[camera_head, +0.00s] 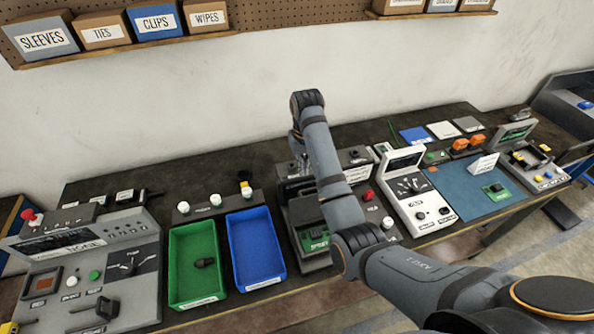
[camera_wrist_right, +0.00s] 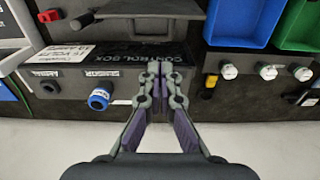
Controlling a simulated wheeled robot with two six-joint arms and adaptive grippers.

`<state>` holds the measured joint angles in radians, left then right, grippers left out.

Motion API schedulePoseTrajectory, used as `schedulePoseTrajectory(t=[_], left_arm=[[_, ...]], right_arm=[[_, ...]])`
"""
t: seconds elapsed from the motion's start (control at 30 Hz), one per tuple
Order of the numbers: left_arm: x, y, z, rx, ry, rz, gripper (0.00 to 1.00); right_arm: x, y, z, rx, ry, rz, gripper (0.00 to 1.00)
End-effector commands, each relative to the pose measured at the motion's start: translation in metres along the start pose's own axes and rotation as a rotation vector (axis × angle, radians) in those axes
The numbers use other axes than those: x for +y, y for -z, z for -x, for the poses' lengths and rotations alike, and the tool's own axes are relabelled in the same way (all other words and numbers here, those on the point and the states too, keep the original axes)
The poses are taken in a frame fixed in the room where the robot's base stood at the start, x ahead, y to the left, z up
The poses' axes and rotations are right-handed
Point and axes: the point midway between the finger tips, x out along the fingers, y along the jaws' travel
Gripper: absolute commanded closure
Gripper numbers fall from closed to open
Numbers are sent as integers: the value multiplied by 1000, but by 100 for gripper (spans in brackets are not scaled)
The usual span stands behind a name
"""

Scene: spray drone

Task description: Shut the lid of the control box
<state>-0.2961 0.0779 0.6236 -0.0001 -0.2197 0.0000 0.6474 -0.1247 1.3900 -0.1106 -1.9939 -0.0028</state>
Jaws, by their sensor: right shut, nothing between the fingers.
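The control box (camera_head: 299,209) stands in the middle of the bench, to the right of the blue tray, partly hidden by my right arm. In the right wrist view a dark panel lettered CONTROL BOX (camera_wrist_right: 112,56) lies just left of my fingertips. I cannot tell how far the lid stands open. My right gripper (camera_wrist_right: 154,67) is shut and empty, its tips by the right end of that panel; I cannot tell whether they touch. In the head view my right arm reaches over the box, and its gripper is mostly hidden. My left gripper is not in view.
A green tray (camera_head: 174,244) and a blue tray (camera_head: 233,240) sit left of the box. A white-framed panel unit (camera_head: 398,207) stands to its right, before a blue mat (camera_head: 455,204). A grey console (camera_head: 120,228) is at far left. A wall runs behind.

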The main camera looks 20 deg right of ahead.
Motion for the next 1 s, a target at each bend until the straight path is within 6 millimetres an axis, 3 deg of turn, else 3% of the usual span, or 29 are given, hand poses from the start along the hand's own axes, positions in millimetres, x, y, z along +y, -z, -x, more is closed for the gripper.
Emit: schedulePoseTrajectory(t=[0.13,0.27,0.57,0.7,0.9,1.0], left_arm=[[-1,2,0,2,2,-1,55],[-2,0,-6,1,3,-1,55],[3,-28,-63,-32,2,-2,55],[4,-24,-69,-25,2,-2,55],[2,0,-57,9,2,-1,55],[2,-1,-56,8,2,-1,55]], right_arm=[[-4,6,10,-12,0,7,100],[-4,5,4,-12,0,6,100],[-4,5,-52,-10,0,6,100],[-4,4,-71,-12,0,5,100],[-4,4,-85,-11,0,5,100],[-4,4,-89,-10,0,5,100]])
